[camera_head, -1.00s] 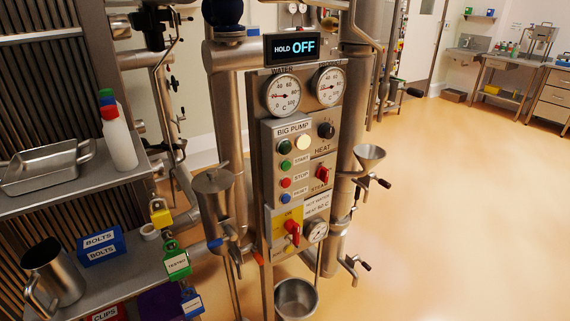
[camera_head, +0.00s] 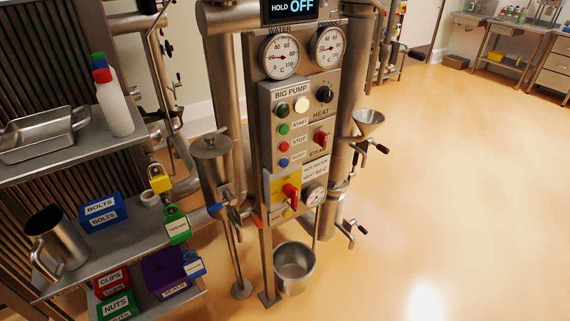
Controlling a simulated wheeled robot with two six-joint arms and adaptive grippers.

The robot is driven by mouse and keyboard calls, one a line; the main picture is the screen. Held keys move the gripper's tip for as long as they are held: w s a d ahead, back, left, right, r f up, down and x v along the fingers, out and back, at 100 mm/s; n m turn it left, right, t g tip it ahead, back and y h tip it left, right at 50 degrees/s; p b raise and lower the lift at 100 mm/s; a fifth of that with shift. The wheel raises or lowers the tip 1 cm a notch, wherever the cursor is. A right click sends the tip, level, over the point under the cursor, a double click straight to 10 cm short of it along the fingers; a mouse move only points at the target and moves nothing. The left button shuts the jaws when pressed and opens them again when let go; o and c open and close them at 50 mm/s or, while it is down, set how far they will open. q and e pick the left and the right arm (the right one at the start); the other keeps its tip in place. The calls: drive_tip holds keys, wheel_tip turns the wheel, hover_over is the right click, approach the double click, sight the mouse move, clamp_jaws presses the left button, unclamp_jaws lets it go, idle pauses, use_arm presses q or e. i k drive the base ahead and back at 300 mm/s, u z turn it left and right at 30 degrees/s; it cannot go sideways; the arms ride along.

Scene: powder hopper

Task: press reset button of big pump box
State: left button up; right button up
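The big pump box (camera_head: 292,103) is a grey box on the upright control panel in the middle of the view. It has a dark green and a pale yellow lamp at the top. Below them are a green start button (camera_head: 284,129), a red stop button (camera_head: 284,147) and a blue reset button (camera_head: 284,162), each with a label to its right. Nothing touches or covers the buttons. Neither of my grippers is in view.
A red switch (camera_head: 290,193) on a yellow plate sits below the box. Two dials and a display reading "HOLD OFF" (camera_head: 291,9) are above. A metal bucket (camera_head: 295,268) stands below. A loaded shelf (camera_head: 115,243) is at left; the floor at right is clear.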

sight(284, 163)
drive_tip(key=u, duration=2.55)
drive_tip(key=i, duration=1.3)
drive_tip(key=z, duration=2.6)
